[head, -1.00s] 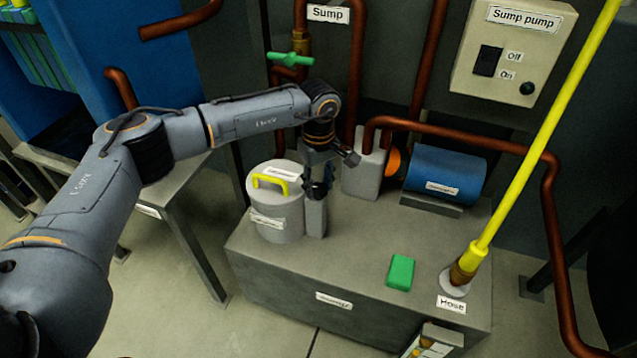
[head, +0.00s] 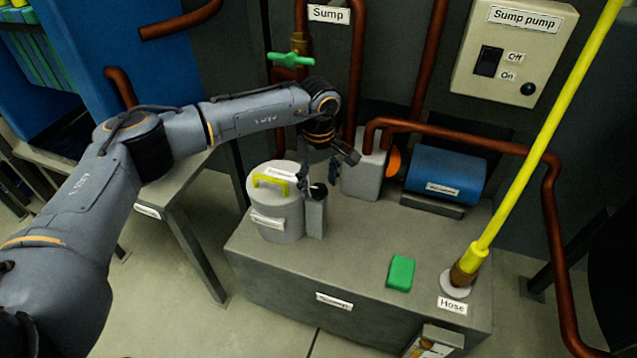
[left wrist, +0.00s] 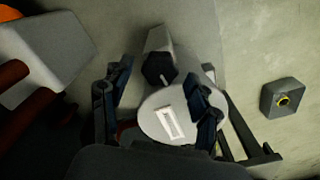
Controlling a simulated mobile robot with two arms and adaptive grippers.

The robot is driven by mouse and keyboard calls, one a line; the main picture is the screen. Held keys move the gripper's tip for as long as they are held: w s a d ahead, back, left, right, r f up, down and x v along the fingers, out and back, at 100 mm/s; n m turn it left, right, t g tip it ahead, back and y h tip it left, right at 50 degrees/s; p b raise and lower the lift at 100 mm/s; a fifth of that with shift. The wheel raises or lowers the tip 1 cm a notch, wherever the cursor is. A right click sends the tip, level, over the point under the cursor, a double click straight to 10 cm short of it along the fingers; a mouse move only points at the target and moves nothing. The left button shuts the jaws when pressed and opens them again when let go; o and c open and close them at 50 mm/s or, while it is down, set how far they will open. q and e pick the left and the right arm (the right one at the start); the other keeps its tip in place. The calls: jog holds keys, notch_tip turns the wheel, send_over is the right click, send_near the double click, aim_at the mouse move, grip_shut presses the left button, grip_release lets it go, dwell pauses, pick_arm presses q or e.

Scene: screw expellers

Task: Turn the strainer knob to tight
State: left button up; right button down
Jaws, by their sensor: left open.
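The strainer (head: 277,222) is a pale grey can with labels and a yellow handle (head: 272,181) on its lid, on the left of the grey tank top. A small grey post (head: 315,219) stands against its right side and carries the dark strainer knob (head: 318,191). In the left wrist view the knob (left wrist: 159,69) is dark and many-sided, with a pale pointer mark. My left gripper (head: 318,178) is over the post, pointing down. Its fingers are apart on either side of the knob (left wrist: 155,95), with nothing gripped. My right gripper is out of view.
A pale pump block (head: 365,177) and a blue motor (head: 445,174) stand behind and right. A green valve handle (head: 291,59) and copper pipes are behind my arm. A green block (head: 401,273) and a yellow hose (head: 520,190) are at right. The tank's front middle is clear.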

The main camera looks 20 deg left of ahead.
aim_at(319, 188)
pick_arm(q)
notch_tip(319, 188, up, 11)
jog(key=shift+r, duration=0.15)
dwell(0.4)
